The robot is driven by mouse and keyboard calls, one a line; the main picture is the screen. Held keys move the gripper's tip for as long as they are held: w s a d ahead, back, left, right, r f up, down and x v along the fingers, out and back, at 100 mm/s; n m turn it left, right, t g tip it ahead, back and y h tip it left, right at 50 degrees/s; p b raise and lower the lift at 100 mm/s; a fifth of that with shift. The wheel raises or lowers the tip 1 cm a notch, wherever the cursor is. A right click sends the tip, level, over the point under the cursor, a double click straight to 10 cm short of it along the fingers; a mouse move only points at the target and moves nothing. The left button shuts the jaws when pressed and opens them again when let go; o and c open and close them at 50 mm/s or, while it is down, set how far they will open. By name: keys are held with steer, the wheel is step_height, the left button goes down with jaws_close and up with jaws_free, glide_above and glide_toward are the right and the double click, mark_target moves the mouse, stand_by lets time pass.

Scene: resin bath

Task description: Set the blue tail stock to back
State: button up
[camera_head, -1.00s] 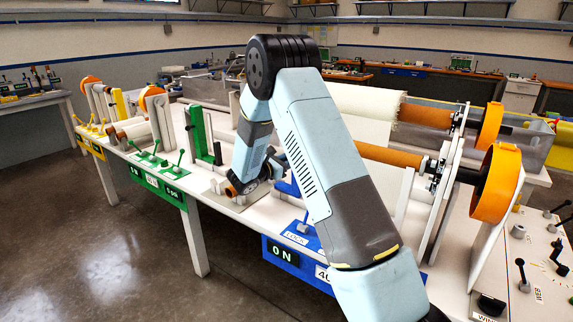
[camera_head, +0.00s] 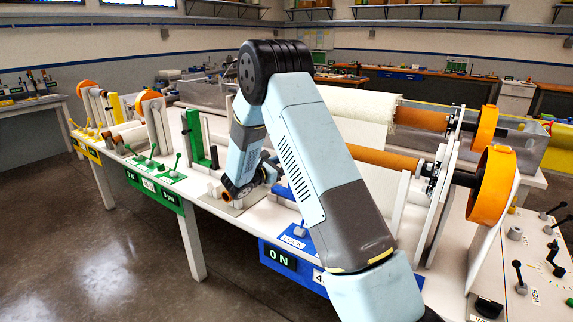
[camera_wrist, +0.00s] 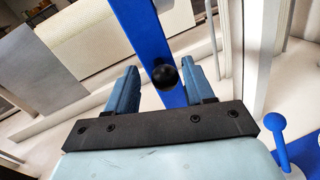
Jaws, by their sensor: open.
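The blue tail stock is mostly behind my arm in the head view, where a blue part of it (camera_head: 284,192) shows. In the wrist view its blue upright (camera_wrist: 143,35) rises beyond my fingers. A black ball knob (camera_wrist: 165,76) stands in front of that upright. My gripper (camera_wrist: 163,80) is open, with one finger on each side of the knob. A gap shows on both sides, and no finger visibly touches it. The depth between knob and fingertips is hard to tell. My fingertips are hidden in the head view.
A blue lever with a round top (camera_wrist: 278,125) stands right of my gripper. A green upright (camera_head: 194,138) stands to the left. An orange roll (camera_head: 375,158) and an orange wheel (camera_head: 492,188) are to the right.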

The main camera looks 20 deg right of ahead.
steer(key=v, duration=1.3)
steer(key=shift+s+a, duration=0.1)
steer(key=s+d+r+m+g+y, duration=0.35)
steer(key=s+d+r+m, duration=0.2)
steer(key=s, duration=0.35)
steer(key=s+d+r+m+g+y, duration=0.2)
steer(key=s+d+r+m+g, duration=0.2)
steer(key=s+d+r+m, duration=0.25)
steer(key=s+a+r+m+t+y, duration=0.1)
steer(key=s+r+m+y, duration=0.1)
steer(key=s, duration=0.6)
steer(key=s+a+r+m+t+y, duration=0.2)
steer(key=s+m+y, duration=0.2)
steer(key=s, duration=0.4)
steer(key=s+a+r+m+t+y, duration=0.1)
steer(key=s+r+m+t+y, duration=0.1)
steer(key=s, duration=0.7)
steer(key=r+m+y, duration=0.1)
steer(key=y, duration=0.1)
steer(key=shift+a+y, duration=0.35)
steer(key=shift+a, duration=0.05)
